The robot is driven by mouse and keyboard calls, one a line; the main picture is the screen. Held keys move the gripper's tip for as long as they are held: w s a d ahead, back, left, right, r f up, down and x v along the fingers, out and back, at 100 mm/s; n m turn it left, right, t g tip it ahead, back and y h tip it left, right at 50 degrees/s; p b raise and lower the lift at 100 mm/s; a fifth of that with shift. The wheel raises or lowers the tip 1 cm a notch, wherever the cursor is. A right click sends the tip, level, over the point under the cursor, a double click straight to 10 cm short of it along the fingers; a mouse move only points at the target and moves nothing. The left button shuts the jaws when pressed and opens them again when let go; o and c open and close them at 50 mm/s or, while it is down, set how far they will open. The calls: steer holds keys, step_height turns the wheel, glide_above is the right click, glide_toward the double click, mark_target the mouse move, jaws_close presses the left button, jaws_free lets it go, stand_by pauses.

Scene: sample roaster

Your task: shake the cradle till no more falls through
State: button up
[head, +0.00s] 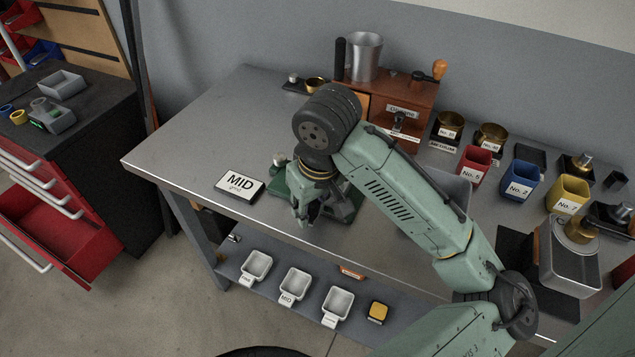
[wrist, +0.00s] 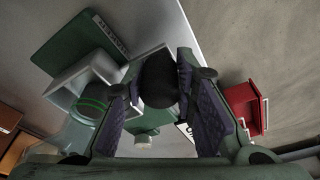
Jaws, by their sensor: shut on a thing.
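My gripper (head: 303,215) is low over the front of the bench, at a green stand (head: 340,208) that my arm partly hides. In the wrist view my gripper (wrist: 165,88) has its purple-padded fingers closed around a rounded black knob (wrist: 158,80), which looks like the cradle's handle. Beside it are a light grey box-shaped part (wrist: 82,82) and a round part with a green band (wrist: 93,103). A green plate with a label (wrist: 75,48) lies beyond. The inside of the cradle and anything falling through it cannot be seen.
Pale trays (head: 257,265) sit on the lower shelf. A wooden grinder box (head: 410,95), a steel cup (head: 366,57) and coloured numbered cups (head: 521,181) are behind and right. The bench's left end (head: 180,150) is clear.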

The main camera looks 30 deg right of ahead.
steer(key=shift+w+a, duration=0.85)
steer(key=shift+w, duration=0.2)
steer(key=shift+w+a, duration=0.8)
steer(key=shift+w, duration=0.25)
steer(key=shift+s+d, duration=0.85)
steer(key=shift+s, duration=0.25)
steer(key=o, duration=1.1)
step_height(320, 180, up, 8)
